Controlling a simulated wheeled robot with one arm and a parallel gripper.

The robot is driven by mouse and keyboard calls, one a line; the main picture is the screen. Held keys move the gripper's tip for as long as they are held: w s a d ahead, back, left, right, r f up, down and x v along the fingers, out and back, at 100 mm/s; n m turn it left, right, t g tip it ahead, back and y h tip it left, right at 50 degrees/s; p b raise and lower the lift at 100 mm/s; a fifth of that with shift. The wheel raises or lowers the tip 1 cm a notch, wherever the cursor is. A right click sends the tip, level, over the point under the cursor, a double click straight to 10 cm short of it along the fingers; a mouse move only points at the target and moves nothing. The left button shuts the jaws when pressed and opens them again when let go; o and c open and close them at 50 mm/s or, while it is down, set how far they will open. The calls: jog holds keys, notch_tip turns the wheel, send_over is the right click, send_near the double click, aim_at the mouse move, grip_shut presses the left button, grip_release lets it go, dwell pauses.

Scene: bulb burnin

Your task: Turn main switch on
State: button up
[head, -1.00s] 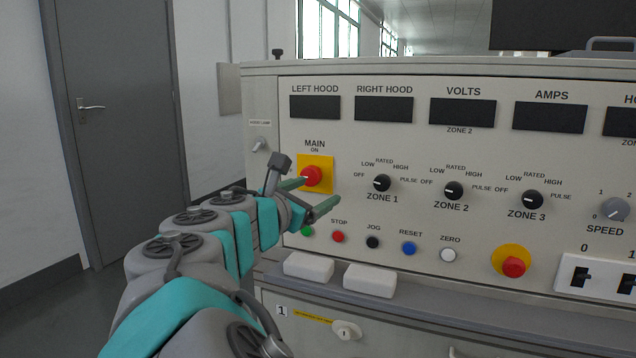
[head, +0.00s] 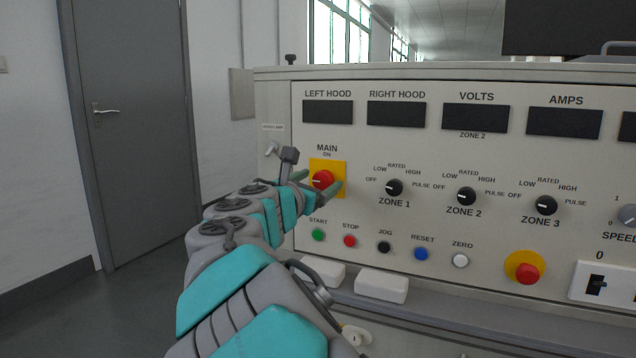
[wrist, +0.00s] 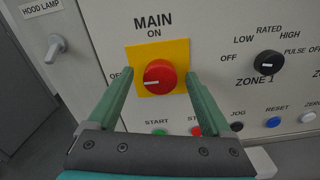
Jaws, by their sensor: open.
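The main switch is a red round knob (wrist: 160,77) on a yellow square plate (wrist: 176,48) under the label MAIN ON. A white mark on the knob points left, toward the partly hidden label at its left, which looks like OFF. In the head view the knob (head: 322,180) is at the panel's left. My gripper (wrist: 158,85) is open, its two green fingers on either side of the knob, one left and one right. I cannot tell whether the fingers touch it. In the head view the fingers (head: 318,185) reach the yellow plate.
ZONE 1 knob (head: 394,188) is right of the main switch. START (head: 318,235), STOP (head: 349,241) and other buttons lie below. A hood lamp toggle (wrist: 55,47) is at the left. White blocks (head: 381,286) rest on the ledge. A grey door (head: 135,130) stands far left.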

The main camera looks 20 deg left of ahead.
grip_shut()
dwell(0.6)
jog(key=shift+m, duration=0.3)
jog(key=shift+d+f+m, duration=0.1)
jog(key=shift+d+m, duration=0.05)
jog(key=shift+m, duration=1.05)
jog(key=m+b, duration=0.2)
jog(key=m, duration=0.3)
jog(key=shift+f+b, duration=0.3)
jog(key=shift+b, duration=0.1)
jog(key=m+b, duration=0.5)
jog(key=m, duration=0.1)
jog(key=shift+f+m, duration=0.15)
jog(key=shift+m, duration=0.15)
jog(key=shift+m+b, duration=1.4)
jog(key=shift+m, duration=0.3)
